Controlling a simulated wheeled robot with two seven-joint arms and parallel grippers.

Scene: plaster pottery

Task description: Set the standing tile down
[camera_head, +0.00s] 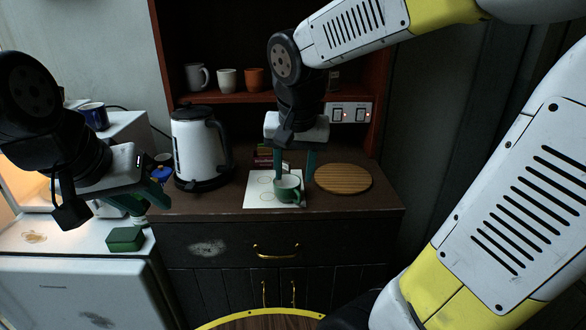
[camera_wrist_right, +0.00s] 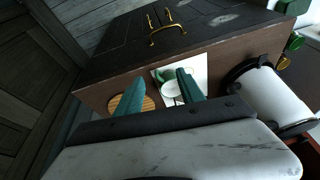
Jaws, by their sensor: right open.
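I cannot make out a tile standing on edge in either view. A white square sheet or tile with faint rings (camera_head: 259,197) lies flat on the dark cabinet top.
A round wooden board (camera_head: 343,179) lies right of the sheet. A white kettle (camera_head: 201,146) stands left, with small boxes (camera_head: 264,157) behind the sheet. Cups stand on the shelf (camera_head: 228,80). A green block (camera_head: 125,239) sits on the fridge (camera_head: 50,245).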

